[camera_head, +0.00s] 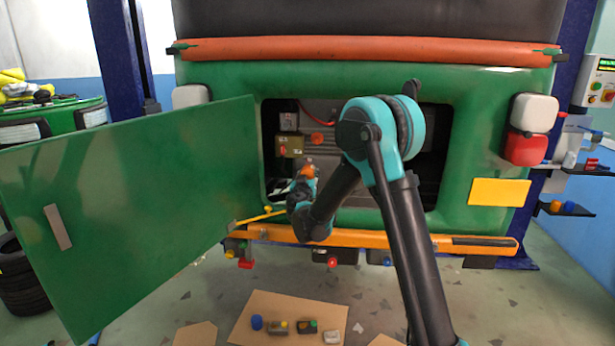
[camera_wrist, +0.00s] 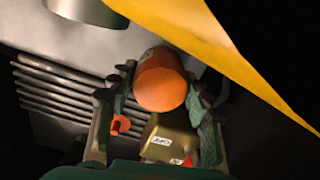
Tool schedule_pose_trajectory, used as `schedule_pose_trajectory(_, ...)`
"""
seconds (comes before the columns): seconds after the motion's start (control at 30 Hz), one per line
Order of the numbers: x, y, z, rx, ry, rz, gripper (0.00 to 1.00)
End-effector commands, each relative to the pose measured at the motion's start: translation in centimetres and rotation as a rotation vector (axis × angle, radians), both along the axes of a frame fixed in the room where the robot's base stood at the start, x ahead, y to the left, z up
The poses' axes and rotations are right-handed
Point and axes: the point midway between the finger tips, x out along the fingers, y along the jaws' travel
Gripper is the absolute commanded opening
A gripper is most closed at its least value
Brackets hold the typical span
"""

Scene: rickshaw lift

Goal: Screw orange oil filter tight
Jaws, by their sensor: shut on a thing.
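The orange oil filter (camera_wrist: 161,82) is a short orange cylinder in the wrist view, its round end facing the camera. The fingers of my gripper (camera_wrist: 160,92) stand on either side of it, closed on its sides. In the head view my gripper (camera_head: 303,184) is inside the open rear bay of the green vehicle, at its lower left. The filter (camera_head: 307,171) shows there as a small orange patch at the fingertips. The far end of the filter and whatever it meets are hidden from both views.
An olive box (camera_head: 290,145) with a label sits beyond my gripper, near an orange cap (camera_head: 317,138). The green door (camera_head: 130,200) stands open at left. An orange bumper (camera_head: 370,239) runs below the bay. Cardboard (camera_head: 255,308) with small parts lies on the floor.

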Motion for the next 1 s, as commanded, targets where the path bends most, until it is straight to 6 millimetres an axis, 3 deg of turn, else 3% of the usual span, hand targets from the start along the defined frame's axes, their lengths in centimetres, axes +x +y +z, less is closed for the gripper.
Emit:
schedule_pose_trajectory(0.27, 0.22, -0.42, 0.07, 0.006, -0.002, -0.009, 0.14)
schedule_pose_trajectory(0.43, 0.25, -0.45, 0.07, 0.139, -0.007, -0.010, 0.14)
schedule_pose_trajectory(0.47, 0.26, -0.45, 0.07, 0.159, -0.008, -0.010, 0.50)
schedule_pose_trajectory(0.67, 0.18, -0.32, 0.04, 0.152, -0.007, -0.007, 0.73)
schedule_pose_trajectory(0.87, 0.11, -0.19, 0.01, 0.151, -0.006, -0.004, 0.73)
schedule_pose_trajectory(1.0, 0.10, -0.15, 0.00, 0.151, -0.006, -0.003, 0.67)
